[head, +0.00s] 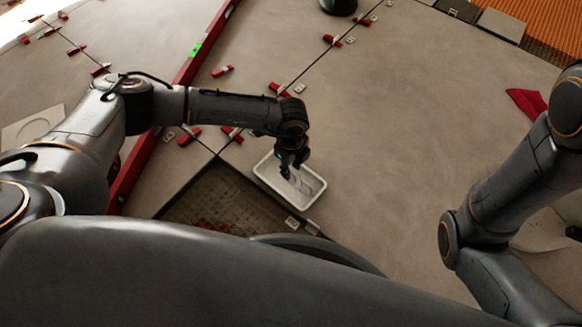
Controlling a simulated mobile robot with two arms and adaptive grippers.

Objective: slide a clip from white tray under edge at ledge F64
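The white tray (316,198) lies on the floor right of the bare dark patch, near the middle of the head view. My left gripper (291,170) points down over and into the tray. Its fingers are dark and small, so I cannot tell whether they are open or shut, or whether they hold anything. Pale, thin shapes show inside the tray beside the fingertips, too unclear to make out as single clips. Ledge F64 cannot be picked out, as no label is readable. Small whitish pieces (292,223) sit at the patch's right edge. My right gripper is not in view.
A long red level (205,40) with a green display lies at the left. Red wedges (222,71) and pale clips line the tile seams. The recessed patch (222,190) has exposed edges. The large tile right of the tray is clear.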

